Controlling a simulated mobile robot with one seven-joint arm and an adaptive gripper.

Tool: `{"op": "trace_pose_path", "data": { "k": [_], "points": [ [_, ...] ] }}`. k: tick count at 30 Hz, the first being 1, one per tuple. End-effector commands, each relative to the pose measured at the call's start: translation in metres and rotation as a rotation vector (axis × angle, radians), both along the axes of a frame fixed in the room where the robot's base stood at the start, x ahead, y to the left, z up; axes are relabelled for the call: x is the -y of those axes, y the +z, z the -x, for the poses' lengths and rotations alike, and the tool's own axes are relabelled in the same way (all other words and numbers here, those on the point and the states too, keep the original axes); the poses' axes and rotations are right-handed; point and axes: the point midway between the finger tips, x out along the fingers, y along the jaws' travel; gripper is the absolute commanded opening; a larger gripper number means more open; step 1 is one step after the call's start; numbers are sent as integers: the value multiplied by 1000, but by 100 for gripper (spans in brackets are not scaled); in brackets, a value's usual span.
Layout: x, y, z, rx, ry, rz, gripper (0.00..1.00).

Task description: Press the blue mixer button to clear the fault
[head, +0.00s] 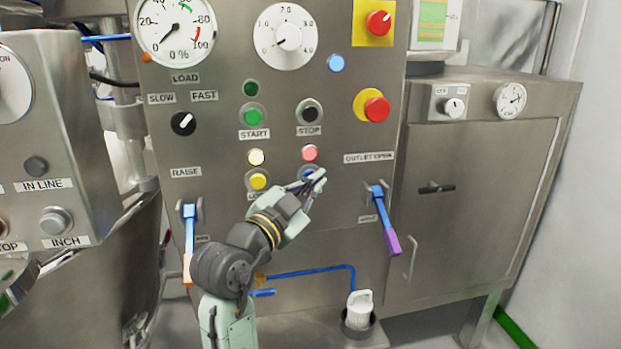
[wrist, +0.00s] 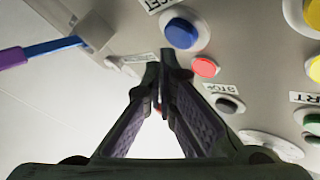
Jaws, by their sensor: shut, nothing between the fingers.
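The blue button (head: 307,173) sits low on the steel mixer panel, below a pink-red lamp (head: 309,153), and is mostly hidden behind my gripper in the head view. In the wrist view the blue button (wrist: 182,33) shows whole on a pale round collar, beside a label partly reading "SET". My gripper (head: 317,181) is shut and empty in front of the panel, its tips close to the button. In the wrist view my gripper (wrist: 164,62) has its tips just below and left of the button. I cannot tell whether they touch the panel.
A yellow button (head: 259,181) is left of the blue one. The green START (head: 253,116) and black STOP (head: 310,111) buttons are above. A red emergency knob (head: 376,110) is upper right. A blue-and-purple lever (head: 383,217) juts out at right.

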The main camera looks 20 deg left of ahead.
Motion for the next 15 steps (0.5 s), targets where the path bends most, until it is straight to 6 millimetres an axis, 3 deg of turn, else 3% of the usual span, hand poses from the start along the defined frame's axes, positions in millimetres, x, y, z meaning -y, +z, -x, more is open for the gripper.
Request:
{"op": "trace_pose_path", "data": {
  "k": [15],
  "points": [
    [-4, -1, -7, 0, 0, 0, 0]
  ]
}}
